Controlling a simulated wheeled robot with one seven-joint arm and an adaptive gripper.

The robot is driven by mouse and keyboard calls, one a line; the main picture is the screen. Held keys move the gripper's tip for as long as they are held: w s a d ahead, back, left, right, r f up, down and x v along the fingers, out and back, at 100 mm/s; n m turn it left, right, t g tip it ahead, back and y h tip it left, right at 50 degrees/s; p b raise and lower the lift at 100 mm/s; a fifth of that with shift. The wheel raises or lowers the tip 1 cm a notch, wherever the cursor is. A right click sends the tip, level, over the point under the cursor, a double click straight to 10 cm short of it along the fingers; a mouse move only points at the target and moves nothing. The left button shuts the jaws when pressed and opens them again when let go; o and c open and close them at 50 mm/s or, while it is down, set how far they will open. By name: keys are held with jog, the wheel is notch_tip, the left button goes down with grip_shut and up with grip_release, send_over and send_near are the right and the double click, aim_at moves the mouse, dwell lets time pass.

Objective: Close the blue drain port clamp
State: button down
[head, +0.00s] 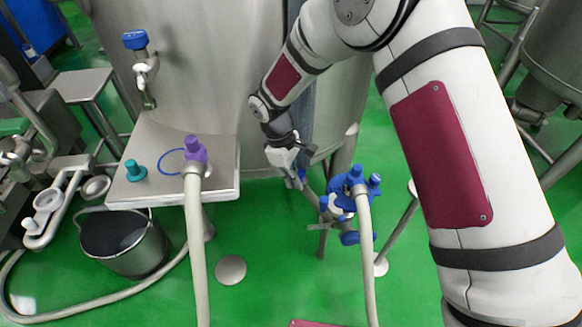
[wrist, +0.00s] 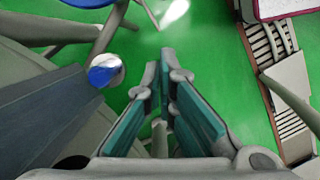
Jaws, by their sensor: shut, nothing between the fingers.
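In the head view the blue drain port clamp (head: 345,189) sits low beside the big steel tank, where a pale hose (head: 366,255) joins the fitting. My gripper (head: 297,181) is to the left of the clamp and slightly higher in the picture, apart from its main blue body. In the wrist view my gripper (wrist: 163,75) points forward with its teal-padded fingers together and nothing between them. A round blue and white part (wrist: 105,71) shows left of the fingers in the wrist view. I cannot tell whether it belongs to the clamp.
A steel side table (head: 140,190) holds a teal cap (head: 135,171) and a purple-capped hose end (head: 195,152). A bucket (head: 123,240) stands below it. The tank (head: 225,60) rises behind my gripper, with steel legs near the clamp. Green floor lies open in front.

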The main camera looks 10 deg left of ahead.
aim_at(330, 203)
jog(key=shift+s+d+f, duration=0.2)
jog(key=shift+d+f, duration=0.15)
jog(key=shift+d, duration=0.35)
jog(key=shift+s+d+f, duration=0.2)
jog(key=shift+d+f, duration=0.1)
jog(key=shift+d, duration=0.45)
jog(key=shift+s+d+f, duration=0.2)
jog(key=shift+d+f, duration=0.15)
jog(key=shift+d, duration=0.35)
